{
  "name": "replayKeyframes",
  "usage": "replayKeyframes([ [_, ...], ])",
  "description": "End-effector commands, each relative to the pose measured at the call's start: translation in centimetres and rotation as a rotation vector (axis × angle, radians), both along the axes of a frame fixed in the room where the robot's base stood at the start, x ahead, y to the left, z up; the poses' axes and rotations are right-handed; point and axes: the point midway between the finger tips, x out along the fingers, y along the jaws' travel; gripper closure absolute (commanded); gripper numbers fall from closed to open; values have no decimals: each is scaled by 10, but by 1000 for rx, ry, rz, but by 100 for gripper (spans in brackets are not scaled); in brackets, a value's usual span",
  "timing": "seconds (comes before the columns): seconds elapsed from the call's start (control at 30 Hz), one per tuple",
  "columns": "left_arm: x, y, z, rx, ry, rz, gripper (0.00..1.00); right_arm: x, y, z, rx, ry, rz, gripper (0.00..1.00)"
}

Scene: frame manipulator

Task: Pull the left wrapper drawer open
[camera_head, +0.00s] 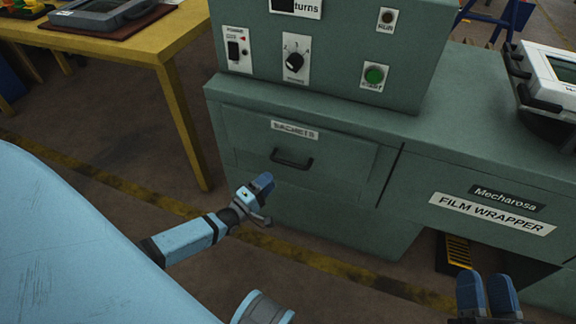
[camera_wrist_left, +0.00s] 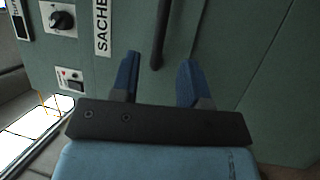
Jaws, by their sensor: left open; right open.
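The left wrapper drawer (camera_head: 340,158) is a green front on the cabinet, labelled "SACHETS", and looks shut. Its dark bar handle (camera_head: 291,160) is at the middle of the front. My left gripper (camera_head: 266,200) is just in front of the drawer, below and left of the handle in the head view. In the left wrist view its two blue fingers (camera_wrist_left: 158,80) are open, with the handle (camera_wrist_left: 160,35) running between and beyond their tips. I see no finger closed on the handle. My right gripper (camera_head: 487,296) is at the bottom right, low in front of the cabinet, with nothing visible between its fingers.
The cabinet's control box (camera_head: 335,45) with a knob, switch and green button stands above the drawer. A sign reading "FILM WRAPPER" (camera_head: 492,214) is on the right part. A yellow table (camera_head: 125,45) stands at the left. Floor in front of the drawer is clear apart from my arm.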

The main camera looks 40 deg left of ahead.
Motion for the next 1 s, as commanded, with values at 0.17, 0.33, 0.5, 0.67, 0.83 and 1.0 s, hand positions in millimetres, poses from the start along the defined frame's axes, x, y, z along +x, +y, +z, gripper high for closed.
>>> replayKeyframes([
  [0.17, 40, -6, 6, -1, -4, 1, 59, 1, 1, -17, -22, 39, 12, 57],
  [0.33, 67, -11, 11, 1, -2, 0, 59, 2, 2, -28, -38, 72, 23, 57],
  [0.5, 83, -14, 14, 2, -1, 0, 59, 2, 3, -34, -48, 92, 29, 57],
  [0.67, 87, -14, 16, 2, 2, 0, 59, 3, 3, -35, -52, 98, 31, 57],
  [0.83, 87, -14, 16, 2, 2, 0, 59, 3, 3, -34, -52, 98, 31, 57],
  [1.0, 87, -14, 16, 2, 2, 1, 91, 3, 3, -34, -51, 97, 31, 57],
])
